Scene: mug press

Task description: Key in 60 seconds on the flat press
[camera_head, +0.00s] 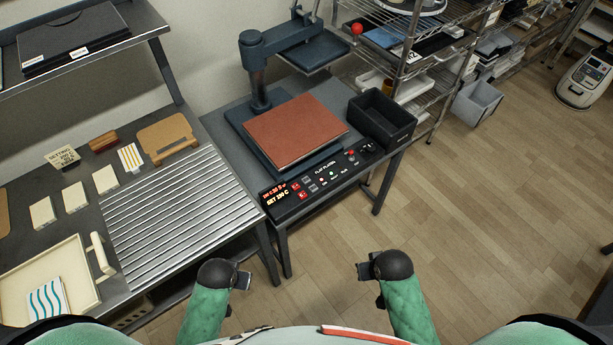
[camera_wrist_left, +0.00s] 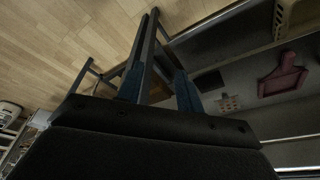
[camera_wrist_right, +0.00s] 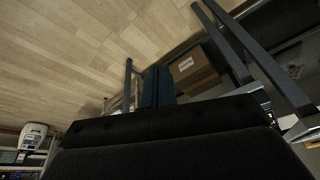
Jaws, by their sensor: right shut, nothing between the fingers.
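The flat press (camera_head: 258,75) stands on a dark table, with its upper plate swung up and back. Its lower plate is covered by a reddish-brown pad (camera_head: 295,130). The control panel (camera_head: 320,182) runs along the front edge, with a lit red display (camera_head: 280,195) at its left and small buttons to the right. The display digits are too small to read surely. My left gripper (camera_head: 244,281) is open and empty, low in front of the tables; its fingers stand apart in the left wrist view (camera_wrist_left: 160,88). My right gripper (camera_head: 363,272) is shut and empty, apart from the panel; its fingers meet in the right wrist view (camera_wrist_right: 158,86).
A dark bin (camera_head: 382,120) sits right of the press. The left table holds a ribbed metal rack (camera_head: 180,215), a cream tray (camera_head: 45,265), several pale blocks and a small sign (camera_head: 62,156). Wire shelves (camera_head: 410,60) stand behind.

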